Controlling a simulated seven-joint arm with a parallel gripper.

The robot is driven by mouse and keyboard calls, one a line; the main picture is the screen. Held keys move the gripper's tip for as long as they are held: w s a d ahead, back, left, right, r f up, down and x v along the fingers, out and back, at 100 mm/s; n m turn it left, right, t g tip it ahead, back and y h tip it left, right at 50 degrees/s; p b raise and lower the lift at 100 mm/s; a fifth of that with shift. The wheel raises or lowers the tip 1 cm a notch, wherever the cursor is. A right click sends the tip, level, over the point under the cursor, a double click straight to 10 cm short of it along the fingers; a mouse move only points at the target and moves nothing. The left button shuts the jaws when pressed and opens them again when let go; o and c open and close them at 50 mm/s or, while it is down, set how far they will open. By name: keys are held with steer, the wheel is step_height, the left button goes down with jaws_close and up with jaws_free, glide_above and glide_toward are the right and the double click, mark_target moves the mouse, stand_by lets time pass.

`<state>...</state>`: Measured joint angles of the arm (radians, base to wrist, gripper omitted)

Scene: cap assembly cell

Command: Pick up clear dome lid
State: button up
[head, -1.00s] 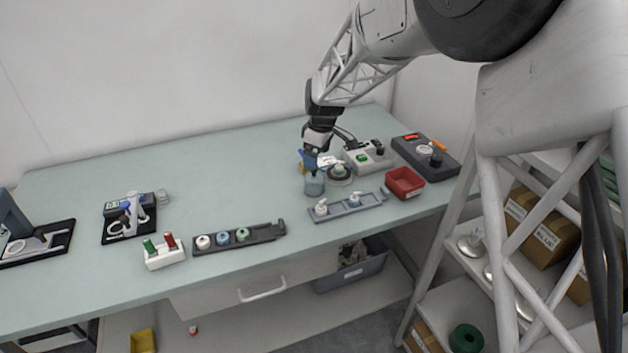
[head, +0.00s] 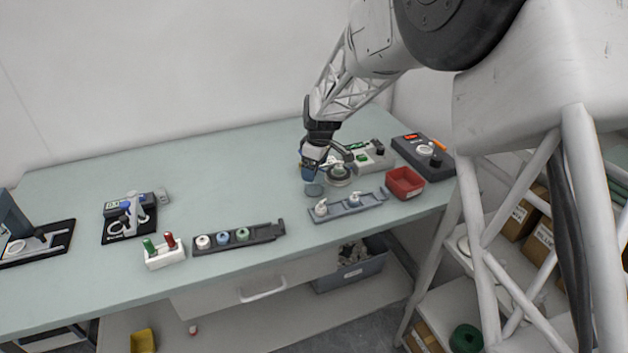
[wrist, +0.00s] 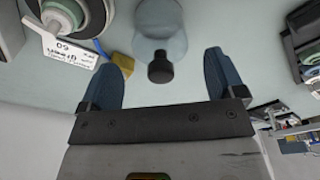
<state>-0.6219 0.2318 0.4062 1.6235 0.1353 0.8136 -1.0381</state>
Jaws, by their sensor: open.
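The clear dome lid (wrist: 160,30) shows in the wrist view as a see-through rounded body with a black knob (wrist: 160,67) on it. In the head view a bluish see-through round part of it (head: 314,189) shows on the table just below my gripper (head: 309,174); the rest is hidden by the gripper. In the wrist view my gripper (wrist: 166,62) is open, with a blue finger on each side of the knob. There is clear space between each finger and the knob, and nothing is held.
A round fixture with a green-topped part (head: 338,171) stands close to the right of the lid. A grey rack with white parts (head: 349,205) lies in front, and a red bin (head: 405,182) to the right. A labelled card (wrist: 70,45) is near the left finger. The table left of the lid is clear.

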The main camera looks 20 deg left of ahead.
steer(key=shift+a+f, duration=0.15)
steer(key=shift+f, duration=0.7)
steer(key=shift+a+f, duration=0.1)
steer(key=shift+f, duration=0.7)
steer(key=c, duration=0.9)
steer(key=shift+r, duration=5)
steer(key=w+d, duration=0.1)
steer(key=w, duration=0.2)
steer(key=w+d, duration=0.2)
steer(key=w, duration=0.1)
steer(key=w+d, duration=0.2)
steer(key=w, duration=0.1)
